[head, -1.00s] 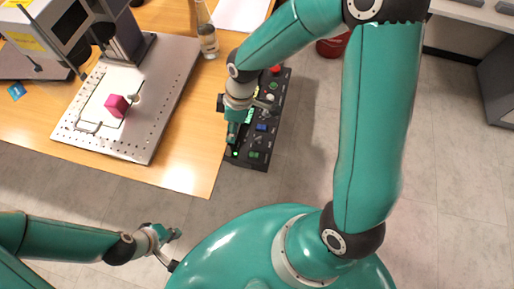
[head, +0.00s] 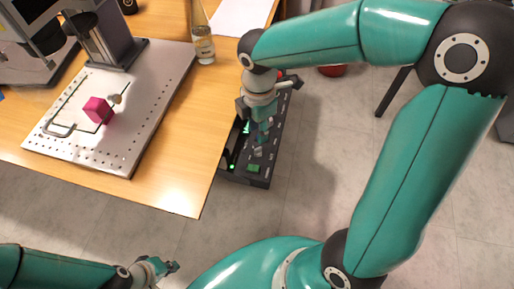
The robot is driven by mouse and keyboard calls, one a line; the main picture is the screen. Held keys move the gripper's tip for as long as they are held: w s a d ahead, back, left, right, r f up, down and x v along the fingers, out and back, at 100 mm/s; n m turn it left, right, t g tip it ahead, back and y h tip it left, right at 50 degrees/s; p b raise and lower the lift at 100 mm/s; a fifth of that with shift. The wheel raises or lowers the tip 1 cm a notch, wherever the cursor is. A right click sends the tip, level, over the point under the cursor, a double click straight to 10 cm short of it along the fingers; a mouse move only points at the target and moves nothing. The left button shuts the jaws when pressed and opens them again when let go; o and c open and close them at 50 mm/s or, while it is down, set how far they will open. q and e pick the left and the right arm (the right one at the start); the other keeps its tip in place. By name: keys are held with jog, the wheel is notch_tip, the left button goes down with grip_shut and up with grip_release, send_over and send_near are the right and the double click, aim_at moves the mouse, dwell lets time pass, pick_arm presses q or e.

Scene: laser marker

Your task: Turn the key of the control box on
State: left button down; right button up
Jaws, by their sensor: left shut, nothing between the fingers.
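The control box (head: 260,173) is a long black panel with small buttons beside the table's right edge in the head view. A green light glows near its front end, with a green button (head: 253,168) close by. My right gripper (head: 264,132) points down over the middle of the box. Its fingers are small and partly covered by its own wrist, so I cannot tell whether they are open or touching the panel. I cannot make out the key; the gripper and wrist cover part of the panel. My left gripper (head: 172,267) is shut and empty at the bottom left, away from the box.
The wooden table (head: 180,190) carries a perforated metal plate (head: 150,115) with a magenta cube (head: 98,110) on it. A clear bottle (head: 203,45) stands near the table's back right, close to my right forearm. Grey floor is open right of the box.

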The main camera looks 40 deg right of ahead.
aim_at(258, 148)
notch_tip(258, 148, down, 8)
jog(key=shift+f+b, duration=0.2)
jog(key=shift+b, duration=0.6)
